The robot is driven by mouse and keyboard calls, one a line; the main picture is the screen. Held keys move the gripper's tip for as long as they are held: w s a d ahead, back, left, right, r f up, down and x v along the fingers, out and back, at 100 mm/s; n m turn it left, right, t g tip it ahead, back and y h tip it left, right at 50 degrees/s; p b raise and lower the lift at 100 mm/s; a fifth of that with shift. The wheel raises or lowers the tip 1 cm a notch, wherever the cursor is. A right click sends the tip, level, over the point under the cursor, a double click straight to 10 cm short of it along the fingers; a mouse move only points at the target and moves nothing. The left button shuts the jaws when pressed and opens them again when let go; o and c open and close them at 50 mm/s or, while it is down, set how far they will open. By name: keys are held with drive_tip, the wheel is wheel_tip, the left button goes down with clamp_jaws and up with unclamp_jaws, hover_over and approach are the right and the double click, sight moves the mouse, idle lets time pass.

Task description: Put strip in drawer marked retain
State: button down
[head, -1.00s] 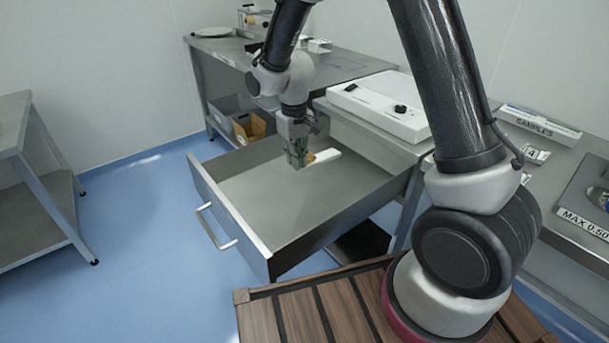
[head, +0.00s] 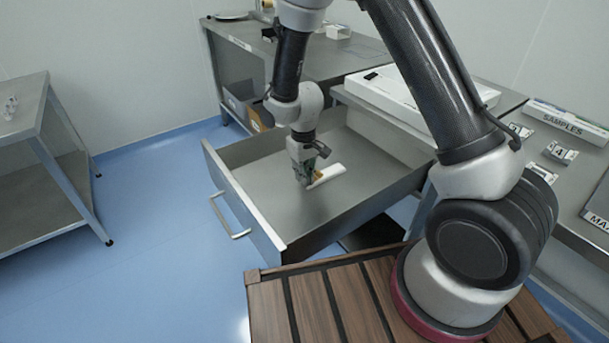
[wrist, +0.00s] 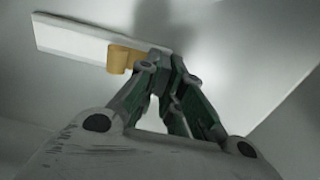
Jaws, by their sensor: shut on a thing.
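The strip (head: 331,172) is a flat white piece with a small yellow-brown part (wrist: 123,59) near its held end. My gripper (head: 306,182) is shut on the strip and points down inside the open drawer (head: 280,200). In the wrist view the strip (wrist: 75,38) reaches out to the upper left from my gripper's fingertips (wrist: 165,58). The strip is low over the drawer's grey floor. I cannot tell whether it touches the floor. No label shows on the drawer's front.
A white flat device (head: 385,88) stands on the bench above the drawer. A SAMPLES box (head: 568,121) and several numbered markers sit at the right. A metal table (head: 40,135) stands at the left. The drawer holds nothing else visible.

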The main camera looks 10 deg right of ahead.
drive_tip(key=shift+f, duration=0.1)
drive_tip(key=c, duration=1.6)
unclamp_jaws()
drive_tip(key=shift+o, duration=0.2)
drive_tip(key=s+d+r+m+t, duration=0.1)
drive_tip(key=d+r, duration=0.2)
drive_tip(key=r, duration=0.8)
drive_tip(key=s+d+r, duration=0.2)
drive_tip(key=d+r, duration=0.2)
drive_tip(key=r, duration=0.7)
drive_tip(key=s+d+r+m+t, duration=0.1)
drive_tip(key=s+d+r, duration=0.5)
drive_tip(key=s, duration=0.4)
drive_tip(key=s+d+r+m+t, duration=0.2)
drive_tip(key=s+d+r, duration=0.4)
drive_tip(key=s, duration=0.5)
drive_tip(key=shift+d+r+m, duration=0.25)
drive_tip(key=shift+d+m, duration=0.05)
drive_tip(key=shift+d, duration=0.95)
